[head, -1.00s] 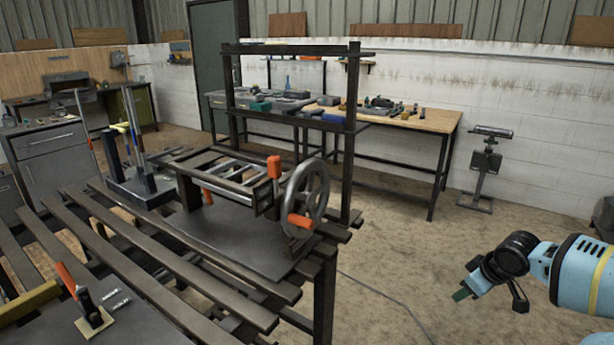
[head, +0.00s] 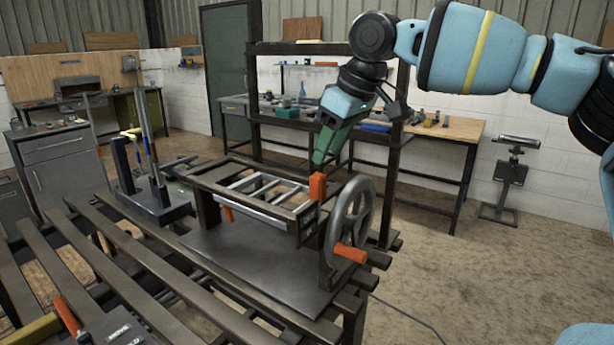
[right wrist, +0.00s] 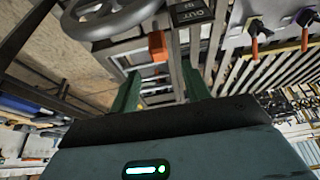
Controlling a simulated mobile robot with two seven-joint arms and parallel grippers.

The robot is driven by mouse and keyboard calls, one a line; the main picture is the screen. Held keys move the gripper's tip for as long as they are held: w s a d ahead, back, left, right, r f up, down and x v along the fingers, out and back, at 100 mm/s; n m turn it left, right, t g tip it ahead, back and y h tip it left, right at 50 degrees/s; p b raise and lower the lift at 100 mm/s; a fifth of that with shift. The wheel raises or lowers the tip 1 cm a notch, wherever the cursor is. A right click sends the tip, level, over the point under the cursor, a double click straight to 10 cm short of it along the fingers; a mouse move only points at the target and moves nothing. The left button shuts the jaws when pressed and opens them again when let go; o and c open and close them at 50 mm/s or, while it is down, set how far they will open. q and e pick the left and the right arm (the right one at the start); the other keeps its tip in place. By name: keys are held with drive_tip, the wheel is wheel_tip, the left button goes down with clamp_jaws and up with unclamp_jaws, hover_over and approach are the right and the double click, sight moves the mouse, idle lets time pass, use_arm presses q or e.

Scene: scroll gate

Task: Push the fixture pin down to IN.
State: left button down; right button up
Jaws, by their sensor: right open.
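A dark metal fixture frame (head: 205,183) with light rails stands on a plate on the slatted bench. An upright orange grip (head: 317,187) at its right front corner looks like the fixture pin; it also shows in the right wrist view (right wrist: 157,45). A small dark label plate (right wrist: 190,13) is near it, its lettering too small to read surely. My right gripper (head: 322,158), with green fingers, hangs above and behind the orange grip, apart from it. In the right wrist view its fingers (right wrist: 160,88) are spread with nothing held between them. My left gripper is not in view.
A grey handwheel (head: 352,215) with an orange handle (head: 350,254) stands right of the frame. A black shelf post (head: 393,170) rises behind it. A holder with upright rods (head: 160,208) is at the left. A lever with an orange grip (head: 67,315) is at lower left.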

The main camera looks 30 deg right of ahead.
sight(319, 175)
drive_tip(key=x, duration=0.7)
drive_tip(key=shift+f, duration=0.35)
clamp_jaws()
